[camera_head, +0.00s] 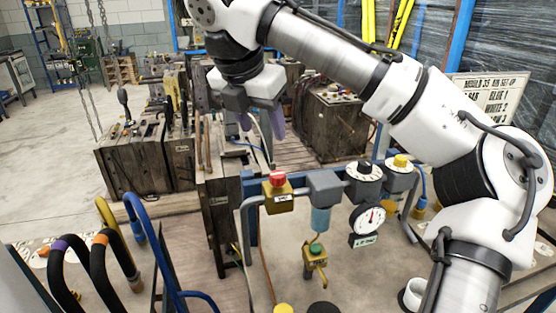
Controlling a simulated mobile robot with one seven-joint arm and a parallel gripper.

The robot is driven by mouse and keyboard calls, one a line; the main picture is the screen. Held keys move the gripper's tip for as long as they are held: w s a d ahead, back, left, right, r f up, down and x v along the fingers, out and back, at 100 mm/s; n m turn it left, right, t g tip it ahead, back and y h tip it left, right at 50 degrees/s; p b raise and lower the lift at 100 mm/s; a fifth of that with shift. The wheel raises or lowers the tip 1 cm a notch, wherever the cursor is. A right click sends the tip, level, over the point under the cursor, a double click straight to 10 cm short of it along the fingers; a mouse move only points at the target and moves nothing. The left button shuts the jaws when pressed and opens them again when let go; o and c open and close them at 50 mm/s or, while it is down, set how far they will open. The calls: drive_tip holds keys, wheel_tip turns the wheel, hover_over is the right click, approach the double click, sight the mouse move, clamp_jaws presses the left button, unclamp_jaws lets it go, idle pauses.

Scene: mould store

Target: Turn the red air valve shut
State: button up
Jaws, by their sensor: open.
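The red air valve (277,179) is a small red knob on top of a brass-coloured block with a white label. It sits at the left end of the air-line assembly, in the lower middle of the head view. My gripper (262,127) hangs pointing down above and slightly behind the valve in the picture. Its two purple-grey fingers are apart with nothing between them. A clear gap shows between the fingertips and the red knob. The handle's exact turn angle is too small to tell.
Right of the valve are a grey regulator (325,187), a black-knobbed unit (364,176), a yellow-knobbed unit (401,166) and a gauge (369,218). A green-knobbed valve (316,251) hangs below. Heavy moulds (135,158) stand behind. Hoses (62,262) curve at lower left. Open floor lies left.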

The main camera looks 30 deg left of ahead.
sight(277, 174)
drive_tip(key=p+x, duration=0.1)
drive_tip(key=x, duration=1.2)
drive_tip(key=shift+f, duration=0.3)
drive_tip(key=c, duration=1)
